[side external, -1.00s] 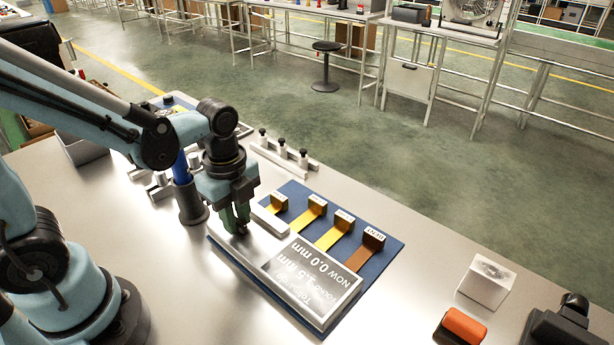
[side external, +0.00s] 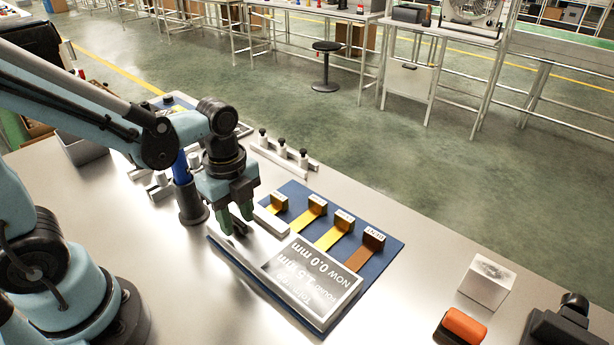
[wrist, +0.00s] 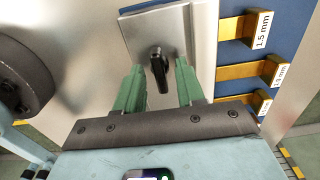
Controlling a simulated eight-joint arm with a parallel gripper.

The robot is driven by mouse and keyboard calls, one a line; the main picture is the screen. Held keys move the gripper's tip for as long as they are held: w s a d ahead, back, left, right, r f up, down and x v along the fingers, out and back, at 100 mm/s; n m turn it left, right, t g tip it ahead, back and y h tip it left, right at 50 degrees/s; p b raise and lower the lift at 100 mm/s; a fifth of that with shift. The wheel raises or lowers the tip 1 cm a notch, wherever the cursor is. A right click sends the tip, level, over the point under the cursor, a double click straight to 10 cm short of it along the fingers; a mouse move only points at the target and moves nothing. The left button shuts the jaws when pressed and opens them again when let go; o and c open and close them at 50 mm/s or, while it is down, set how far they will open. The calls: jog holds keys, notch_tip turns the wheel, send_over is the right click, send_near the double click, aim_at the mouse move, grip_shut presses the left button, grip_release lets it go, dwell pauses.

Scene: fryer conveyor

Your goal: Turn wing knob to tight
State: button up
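The black wing knob (wrist: 160,70) stands on a pale metal plate (wrist: 190,25) in the wrist view, with its wing pointing roughly toward my wrist. My gripper (side external: 236,226) is over the left end of the blue board in the side view. In the wrist view its two green fingers are open, one on each side of the knob, with visible gaps. In the side view the fingers largely hide the knob. A grey display panel (side external: 312,283) on the board appears upside down and seems to read "NOW 0.0 mm", with a 1.5 mm line above it.
Yellow and brown labelled strips (side external: 334,233) lie across the blue board (side external: 388,222) beside the panel. A rail with several black-topped posts (side external: 283,153) stands behind it. The front table area is bare.

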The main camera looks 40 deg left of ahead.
aim_at(235, 217)
notch_tip(235, 217, up, 12)
dwell(0.8)
jog(key=f+n+t, duration=0.1)
jog(key=n+t, duration=0.1)
jog(key=n, duration=0.4)
jog(key=w+a+f+n+t, duration=0.1)
jog(key=n+t, duration=0.1)
jog(key=n, duration=0.4)
jog(key=a+f+n+t, duration=0.1)
jog(key=n+t, duration=0.2)
jog(key=n, duration=0.3)
jog(key=shift+w+f, duration=0.1)
jog(key=shift+w, duration=0.15)
